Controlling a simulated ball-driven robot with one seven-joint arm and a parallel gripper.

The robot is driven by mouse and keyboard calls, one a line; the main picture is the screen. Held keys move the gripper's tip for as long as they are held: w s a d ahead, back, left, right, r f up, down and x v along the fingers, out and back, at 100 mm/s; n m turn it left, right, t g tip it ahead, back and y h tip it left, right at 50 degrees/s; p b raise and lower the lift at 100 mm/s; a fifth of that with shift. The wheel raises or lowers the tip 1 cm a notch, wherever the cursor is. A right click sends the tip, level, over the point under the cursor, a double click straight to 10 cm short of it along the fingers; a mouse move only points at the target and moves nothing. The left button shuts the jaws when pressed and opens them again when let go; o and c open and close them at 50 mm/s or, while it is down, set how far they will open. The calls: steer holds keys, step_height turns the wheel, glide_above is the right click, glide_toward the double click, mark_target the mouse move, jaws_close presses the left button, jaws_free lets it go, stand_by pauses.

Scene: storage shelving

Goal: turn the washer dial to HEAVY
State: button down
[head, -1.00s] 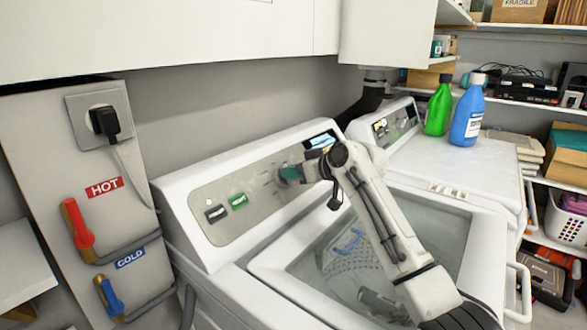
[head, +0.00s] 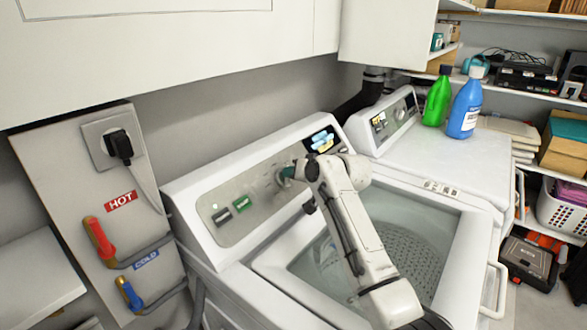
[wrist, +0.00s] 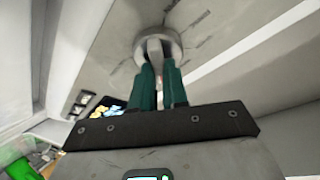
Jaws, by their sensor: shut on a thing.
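The white washer (head: 190,203) stands in the middle of the head view, with a grey control panel along its raised back. Its round dial (head: 279,180) is partly hidden by my gripper (head: 288,172). In the wrist view, the dial (wrist: 178,45) is a pale disc with a raised grip bar. The teal fingers of my gripper (wrist: 157,72) are shut on that bar, one on each side. Marks surround the dial, but I cannot read them, so I cannot tell its setting. A lit display (head: 322,140) is right of the dial.
A black button (head: 222,216) and a green button (head: 242,203) sit left on the panel. A second white machine (head: 440,155) stands to the right, bearing green (head: 437,100) and blue (head: 466,108) bottles. HOT and COLD valves (head: 100,240) are at left.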

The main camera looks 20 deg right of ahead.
steer(key=shift+f, duration=0.15)
steer(key=c, duration=1.1)
jaws_free()
steer(key=shift+c, duration=0.2)
steer(key=v, duration=1.1)
steer(key=shift+b, duration=0.35)
